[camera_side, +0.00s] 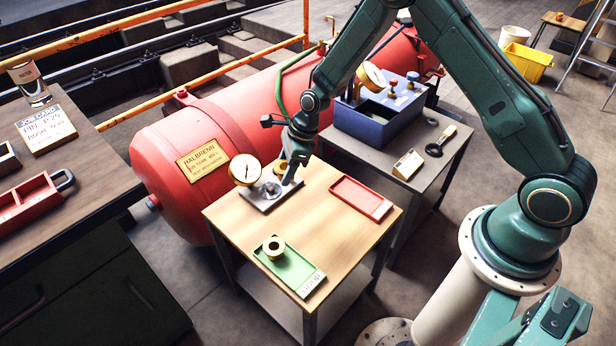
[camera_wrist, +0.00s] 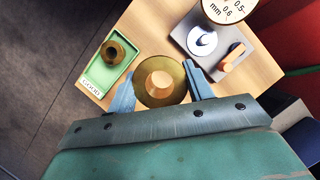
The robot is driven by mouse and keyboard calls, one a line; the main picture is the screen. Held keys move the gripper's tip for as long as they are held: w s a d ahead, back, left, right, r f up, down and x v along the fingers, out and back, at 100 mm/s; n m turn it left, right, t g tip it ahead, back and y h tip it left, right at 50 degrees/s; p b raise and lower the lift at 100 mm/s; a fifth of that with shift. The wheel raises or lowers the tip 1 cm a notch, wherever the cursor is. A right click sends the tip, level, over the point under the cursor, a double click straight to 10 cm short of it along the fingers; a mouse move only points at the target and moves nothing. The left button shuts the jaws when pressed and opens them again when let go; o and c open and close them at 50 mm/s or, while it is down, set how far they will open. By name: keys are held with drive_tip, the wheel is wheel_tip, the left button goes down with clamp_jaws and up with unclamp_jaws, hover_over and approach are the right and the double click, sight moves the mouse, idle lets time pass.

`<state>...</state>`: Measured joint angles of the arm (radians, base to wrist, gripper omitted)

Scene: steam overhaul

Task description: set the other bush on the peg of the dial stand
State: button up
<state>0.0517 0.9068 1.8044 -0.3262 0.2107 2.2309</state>
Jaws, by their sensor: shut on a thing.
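My gripper (camera_side: 288,177) is shut on a brass flanged bush (camera_wrist: 148,94), which sits between its two blue-grey fingers in the wrist view. In the side view, the gripper is at the back of the wooden table, just right of the dial stand (camera_side: 258,204), and partly hides the held bush. The stand has a grey plate and a round white dial (camera_side: 245,171). In the wrist view, the plate carries a silver disc (camera_wrist: 203,41) and an orange upright piece (camera_wrist: 235,56); I cannot tell for sure which is the peg. Another brass bush (camera_side: 274,246) sits in the green tray (camera_side: 296,263).
The green tray's label reads GOOD. A red tray (camera_side: 378,206) lies empty at the table's right. A red boiler (camera_side: 165,150) stands close behind the table, and a blue box (camera_side: 380,125) stands on a side table. The table's middle is clear.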

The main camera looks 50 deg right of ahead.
drive_tip(key=w+d+f+m+t+h, duration=0.1)
drive_tip(key=w+f, duration=0.4)
drive_tip(key=w, duration=0.5)
drive_tip(key=d+m, duration=0.1)
drive_tip(key=m, duration=0.1)
drive_tip(key=shift+w+f+m, duration=0.15)
drive_tip(key=shift+w+m, duration=0.1)
drive_tip(key=shift+m, duration=0.15)
drive_tip(key=shift+f, duration=0.15)
hover_over(269, 184)
drive_tip(key=shift+f, duration=2.2)
drive_tip(key=shift+f, duration=1.55)
drive_tip(key=shift+s+f, duration=0.1)
drive_tip(key=shift+f, duration=0.25)
clamp_jaws()
drive_tip(key=shift+f, duration=0.2)
drive_tip(key=shift+d+f, duration=0.1)
drive_tip(key=shift+f, duration=0.05)
idle(0.3)
drive_tip(key=shift+f, duration=0.25)
